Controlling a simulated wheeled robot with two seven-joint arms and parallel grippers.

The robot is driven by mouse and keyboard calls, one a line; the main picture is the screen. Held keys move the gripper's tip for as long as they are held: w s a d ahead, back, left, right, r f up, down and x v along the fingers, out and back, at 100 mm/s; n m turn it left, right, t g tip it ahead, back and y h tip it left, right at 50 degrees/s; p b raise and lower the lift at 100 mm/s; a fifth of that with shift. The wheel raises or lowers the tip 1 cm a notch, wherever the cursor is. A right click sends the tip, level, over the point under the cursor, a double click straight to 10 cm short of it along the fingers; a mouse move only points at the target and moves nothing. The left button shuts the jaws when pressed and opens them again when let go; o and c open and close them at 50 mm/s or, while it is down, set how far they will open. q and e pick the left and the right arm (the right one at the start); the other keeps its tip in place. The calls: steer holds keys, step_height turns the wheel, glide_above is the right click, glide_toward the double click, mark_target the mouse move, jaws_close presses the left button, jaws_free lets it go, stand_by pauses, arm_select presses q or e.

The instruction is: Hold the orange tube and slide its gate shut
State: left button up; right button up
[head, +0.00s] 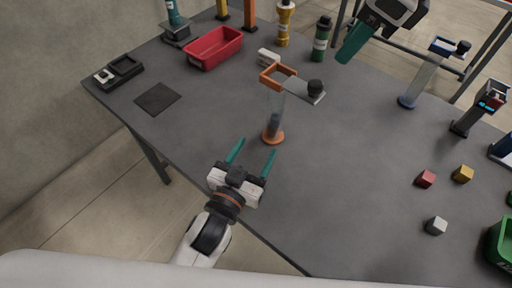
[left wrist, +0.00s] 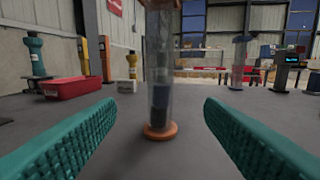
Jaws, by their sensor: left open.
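The orange tube (head: 276,108) stands upright on the table, a clear tube with an orange round base and a square orange frame on top. Dark contents show low inside it in the left wrist view (left wrist: 159,75).
A red tray (head: 214,49), a white block (head: 268,57), a yellow bottle (head: 284,24) and a green bottle (head: 321,40) stand behind. A blue-framed tube (head: 423,80) stands to the right. Small cubes (head: 426,179) lie at the right front. The table around the tube's base is clear.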

mark_target(271, 124)
arm_select(q)
steer(key=x, duration=1.2)
steer(key=shift+f, duration=0.15)
steer(key=shift+s, duration=0.1)
